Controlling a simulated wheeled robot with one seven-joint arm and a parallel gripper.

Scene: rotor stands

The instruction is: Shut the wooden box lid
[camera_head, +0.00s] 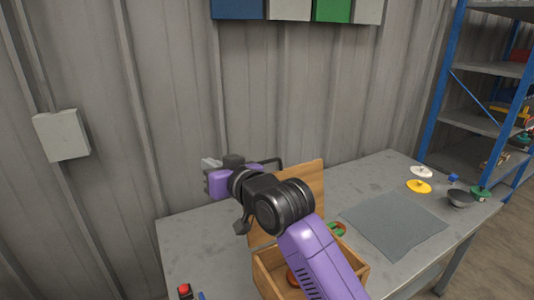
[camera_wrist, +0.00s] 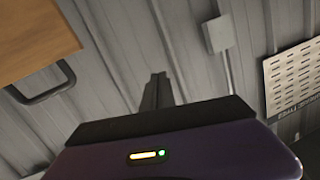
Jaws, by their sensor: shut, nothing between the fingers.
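The wooden box (camera_head: 262,274) stands on the grey table, partly hidden behind my purple arm. Its lid (camera_head: 306,182) is open and stands up at the back of the box. In the wrist view the lid (camera_wrist: 35,35) fills the upper left corner, with a dark handle (camera_wrist: 45,88) on its edge. My gripper (camera_head: 209,163) is shut and empty, to the left of the lid and up near its top edge. Its fingers also show in the wrist view (camera_wrist: 157,92), apart from the lid. A reddish-orange item (camera_head: 292,277) lies inside the box.
A grey mat (camera_head: 392,222) lies on the table right of the box. White (camera_head: 421,171) and yellow (camera_head: 419,186) rotor pieces and a dark bowl (camera_head: 459,198) stand at the right end. A red-topped item (camera_head: 185,291) is at front left. The corrugated wall is close behind.

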